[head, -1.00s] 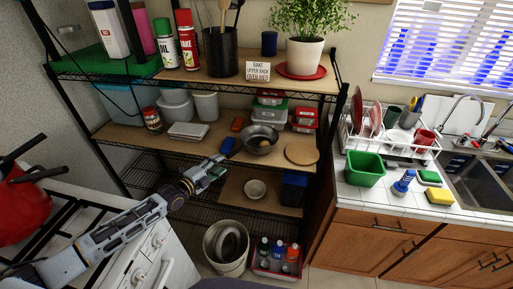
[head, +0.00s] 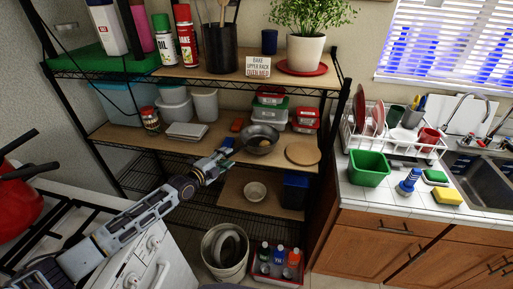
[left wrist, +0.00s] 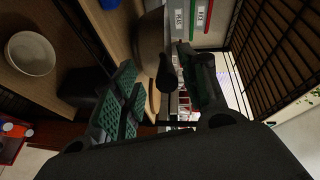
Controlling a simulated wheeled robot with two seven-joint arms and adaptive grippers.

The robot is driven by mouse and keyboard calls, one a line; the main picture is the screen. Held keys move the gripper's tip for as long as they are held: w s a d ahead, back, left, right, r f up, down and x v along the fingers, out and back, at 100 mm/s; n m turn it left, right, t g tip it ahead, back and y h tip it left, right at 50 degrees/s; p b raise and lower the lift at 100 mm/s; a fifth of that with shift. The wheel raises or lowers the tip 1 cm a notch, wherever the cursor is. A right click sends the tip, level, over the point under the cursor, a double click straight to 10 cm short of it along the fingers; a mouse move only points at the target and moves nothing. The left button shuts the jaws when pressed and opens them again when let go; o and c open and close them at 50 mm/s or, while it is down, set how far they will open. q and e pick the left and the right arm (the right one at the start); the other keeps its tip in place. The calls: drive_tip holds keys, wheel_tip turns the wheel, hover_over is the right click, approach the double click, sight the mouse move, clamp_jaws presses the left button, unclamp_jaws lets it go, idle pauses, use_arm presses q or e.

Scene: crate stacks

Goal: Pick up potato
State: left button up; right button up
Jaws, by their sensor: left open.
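A small yellowish-brown lump, likely the potato (head: 264,145), lies in a grey metal pan (head: 259,130) on the middle shelf. The potato cannot be made out in the left wrist view. My left gripper (head: 222,161) is open and empty at the shelf's front edge, left of the pan and just below it. In the left wrist view, the spread fingers of my left gripper (left wrist: 160,72) frame a dark handle (left wrist: 168,76), with the pan's side (left wrist: 151,36) just beyond. I cannot tell whether they touch it. My right gripper is not in view.
A round wooden board (head: 302,153) and red-lidded containers (head: 305,119) sit right of the pan. White containers (head: 205,105) stand to its left. A lower shelf holds a small bowl (head: 255,191). The rack's post (head: 329,172) stands at the right.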

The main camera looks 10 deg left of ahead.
sight(234, 150)
use_arm(q)
drive_tip(key=shift+w+d, duration=0.1)
drive_tip(key=shift+w, duration=0.05)
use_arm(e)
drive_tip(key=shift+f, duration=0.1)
use_arm(q)
drive_tip(key=shift+d+r+b+x, duration=0.15)
drive_tip(key=shift+b+x, duration=0.1)
drive_tip(key=shift+x, duration=0.55)
drive_tip(key=shift+d+r+b+x, duration=0.15)
drive_tip(key=shift+b+x, duration=0.1)
drive_tip(key=shift+x, duration=0.55)
drive_tip(key=shift+w+d+f, duration=0.1)
drive_tip(key=shift+w, duration=0.15)
drive_tip(key=shift+w+d+b, duration=0.2)
drive_tip(key=shift+w+b, duration=0.15)
drive_tip(key=shift+b, duration=0.1)
drive_tip(key=shift+w, duration=0.15)
drive_tip(key=shift+c, duration=0.4)
clamp_jaws()
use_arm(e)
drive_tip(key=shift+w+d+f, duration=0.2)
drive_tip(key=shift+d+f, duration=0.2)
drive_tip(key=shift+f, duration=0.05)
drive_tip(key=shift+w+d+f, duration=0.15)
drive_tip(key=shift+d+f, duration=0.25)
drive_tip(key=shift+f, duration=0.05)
